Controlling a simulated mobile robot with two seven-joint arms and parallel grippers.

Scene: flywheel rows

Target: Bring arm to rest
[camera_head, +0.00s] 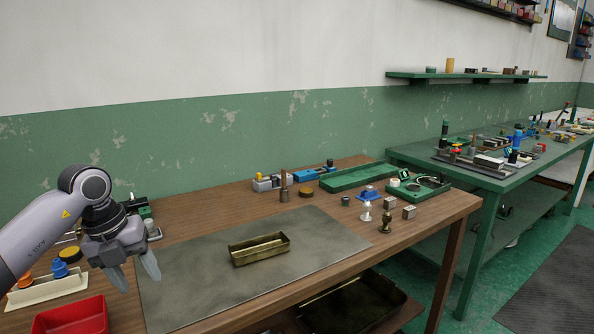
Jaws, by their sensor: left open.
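My left arm comes in from the left edge in the head view. Its gripper (134,276) points downward, open, with two pale fingers apart and nothing seen between them. It hangs over the left end of the wooden bench (448,207), near the left edge of the grey mat (200,268). A brass-coloured open tray (260,249) sits on the mat, to the right of the gripper and apart from it. My right gripper is not in view.
A red bin (72,318) and a cream holder (48,289) with coloured knobs stand close to the left gripper. Green trays (355,177), small metal parts and blue blocks line the back and right of the bench. The mat around the brass tray is clear.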

